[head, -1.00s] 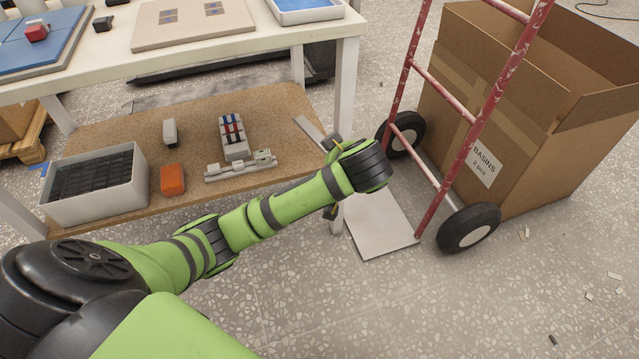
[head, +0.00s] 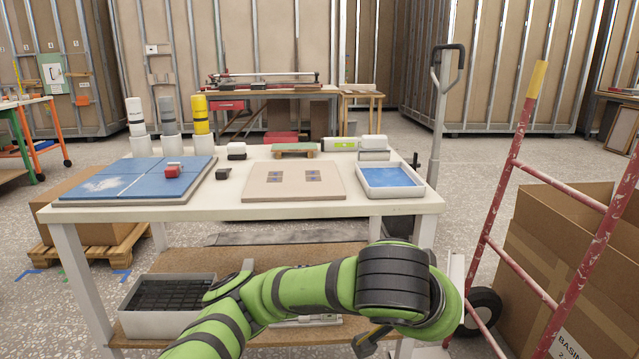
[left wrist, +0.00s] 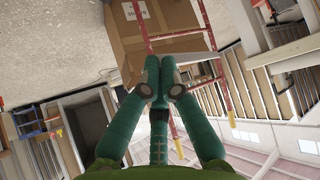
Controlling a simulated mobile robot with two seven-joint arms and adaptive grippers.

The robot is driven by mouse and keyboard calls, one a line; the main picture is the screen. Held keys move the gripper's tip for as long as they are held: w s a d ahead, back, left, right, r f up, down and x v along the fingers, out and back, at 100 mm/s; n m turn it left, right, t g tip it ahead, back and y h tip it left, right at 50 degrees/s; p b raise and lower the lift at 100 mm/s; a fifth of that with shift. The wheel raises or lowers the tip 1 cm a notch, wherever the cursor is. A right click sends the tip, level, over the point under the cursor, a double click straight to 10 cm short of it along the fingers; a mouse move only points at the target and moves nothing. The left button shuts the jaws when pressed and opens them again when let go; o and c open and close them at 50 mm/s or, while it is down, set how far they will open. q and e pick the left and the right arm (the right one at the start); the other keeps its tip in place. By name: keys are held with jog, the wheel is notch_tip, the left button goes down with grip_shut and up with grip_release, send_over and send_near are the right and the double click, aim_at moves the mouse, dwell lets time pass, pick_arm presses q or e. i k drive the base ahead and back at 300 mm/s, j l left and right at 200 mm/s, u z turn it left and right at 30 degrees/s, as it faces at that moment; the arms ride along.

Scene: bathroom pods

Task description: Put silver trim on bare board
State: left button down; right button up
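The bare board (head: 250,190) is a flat tan panel with two dark mosaic patches, lying mid-table. My left gripper (head: 370,340) is low in front of the table's right side, mostly hidden behind my forearm. In the left wrist view its fingers (left wrist: 165,78) are close together on a pale, thin bar, apparently the silver trim (left wrist: 205,54), which reaches out to the right. A pale strip beside my wrist in the head view (head: 456,275) looks like the same trim, below table height and apart from the board. My right gripper is not in view.
A red hand truck (head: 500,220) and a carton (head: 545,260) stand close to my arm's right.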

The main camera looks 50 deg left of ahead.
aim_at(282, 181)
jog(key=l+u, duration=0.1)
jog(key=u, duration=0.25)
jog(key=l+u, duration=0.1)
jog(key=u, duration=0.25)
jog(key=l+u, duration=0.15)
jog(key=u, duration=0.2)
jog(key=i, duration=0.05)
